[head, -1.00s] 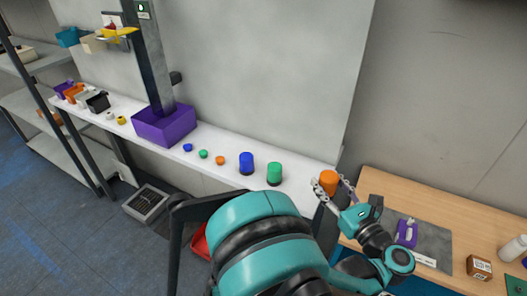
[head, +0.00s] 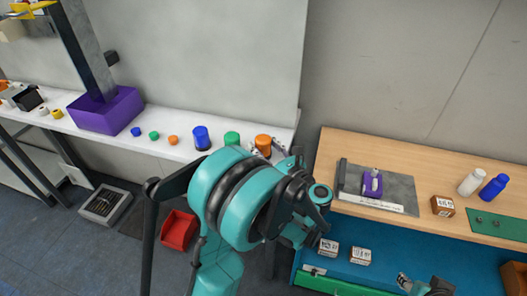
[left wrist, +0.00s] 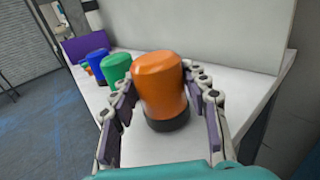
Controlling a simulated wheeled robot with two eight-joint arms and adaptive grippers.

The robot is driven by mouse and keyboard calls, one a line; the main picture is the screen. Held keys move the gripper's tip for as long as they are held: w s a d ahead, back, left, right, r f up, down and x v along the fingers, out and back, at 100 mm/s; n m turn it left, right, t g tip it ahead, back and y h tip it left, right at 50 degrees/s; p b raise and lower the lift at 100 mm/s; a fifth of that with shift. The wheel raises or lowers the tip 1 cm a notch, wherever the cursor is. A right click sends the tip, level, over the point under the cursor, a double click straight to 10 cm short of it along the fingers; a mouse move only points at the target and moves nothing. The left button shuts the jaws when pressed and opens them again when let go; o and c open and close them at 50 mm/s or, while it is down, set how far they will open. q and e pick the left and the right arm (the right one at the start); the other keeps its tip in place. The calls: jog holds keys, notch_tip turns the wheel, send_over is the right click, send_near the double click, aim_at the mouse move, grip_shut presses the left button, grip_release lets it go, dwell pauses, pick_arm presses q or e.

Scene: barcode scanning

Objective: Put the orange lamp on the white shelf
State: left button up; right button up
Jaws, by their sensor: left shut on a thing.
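The orange lamp (head: 263,142), with a dark base, is at the right end of the white shelf (head: 178,151). It fills the middle of the left wrist view (left wrist: 160,85), upright. My left gripper (head: 266,150) is shut on it, with one finger on each side. The lamp's base is at or just above the white surface; I cannot tell whether it touches. A green lamp (head: 232,139) and a blue lamp (head: 201,137) stand to its left. Part of my right gripper (head: 416,285) shows at the bottom edge; its jaw opening is unclear.
Small blue, green and orange pieces and a purple box (head: 105,112) stand farther left on the shelf. A wooden table (head: 420,165) at the right holds a grey mat with a purple-and-white scanner (head: 372,183), a brown box and bottles. A red bin (head: 179,230) is on the floor.

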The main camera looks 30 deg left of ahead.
pick_arm(q)
jog(key=shift+f, duration=0.45)
jog(key=shift+r, duration=0.15)
pick_arm(e)
jog(key=shift+f, duration=0.2)
pick_arm(q)
jog(key=o, duration=0.8)
jog(key=shift+f, duration=0.2)
jog(key=o, duration=0.4)
pick_arm(e)
jog(key=shift+f, duration=0.1)
pick_arm(q)
jog(key=shift+r, duration=0.2)
